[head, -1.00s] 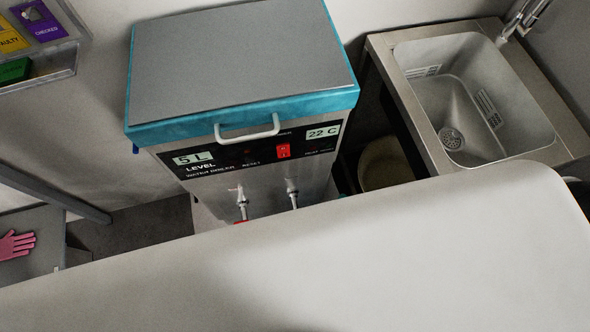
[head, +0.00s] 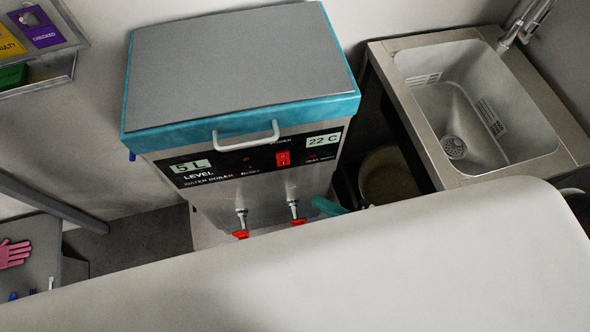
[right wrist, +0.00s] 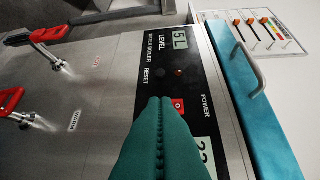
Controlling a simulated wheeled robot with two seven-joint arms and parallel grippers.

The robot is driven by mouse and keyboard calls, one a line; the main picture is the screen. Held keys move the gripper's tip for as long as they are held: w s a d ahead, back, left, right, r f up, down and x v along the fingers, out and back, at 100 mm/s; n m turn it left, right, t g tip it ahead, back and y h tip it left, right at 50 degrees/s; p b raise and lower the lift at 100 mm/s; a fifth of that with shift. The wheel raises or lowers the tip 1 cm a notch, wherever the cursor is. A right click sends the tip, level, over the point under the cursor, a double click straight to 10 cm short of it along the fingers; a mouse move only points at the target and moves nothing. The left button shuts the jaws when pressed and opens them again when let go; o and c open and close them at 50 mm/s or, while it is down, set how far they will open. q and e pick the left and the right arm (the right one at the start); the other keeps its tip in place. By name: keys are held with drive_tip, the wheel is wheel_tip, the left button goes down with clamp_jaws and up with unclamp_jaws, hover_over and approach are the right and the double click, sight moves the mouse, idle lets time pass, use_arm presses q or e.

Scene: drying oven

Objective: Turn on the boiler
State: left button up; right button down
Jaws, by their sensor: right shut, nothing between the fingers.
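The boiler (head: 265,190) is a steel box with a blue-rimmed grey lid and a black front panel. The red power switch (head: 283,158) is on that panel, between the "5 L" and "22 C" displays. My right gripper (head: 326,206) shows as a small teal piece in front of the boiler, below the panel's right side. My left gripper is out of view.
Two red-handled taps (head: 241,222) stick out below the panel. The lid handle (head: 246,133) projects above it. A steel sink (head: 470,110) stands right, with a round bin (head: 388,175) beside it. A pink glove (head: 14,253) lies at lower left.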

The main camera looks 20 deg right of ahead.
sight(281, 165)
drive_tip(key=w+a, duration=0.1)
drive_tip(key=w, duration=0.2)
drive_tip(key=w+a+p, duration=0.1)
drive_tip(key=w, duration=0.2)
drive_tip(key=w+a+f, duration=0.1)
drive_tip(key=w+a, duration=0.1)
drive_tip(key=shift+w+p, duration=0.3)
drive_tip(key=shift+w, duration=0.1)
drive_tip(key=shift+a, duration=0.1)
drive_tip(key=shift+w+f+b, duration=0.15)
drive_tip(key=shift+f+b, duration=0.2)
drive_tip(key=shift+b, duration=0.3)
drive_tip(key=shift+w+r, duration=0.1)
drive_tip(key=shift+r, duration=0.15)
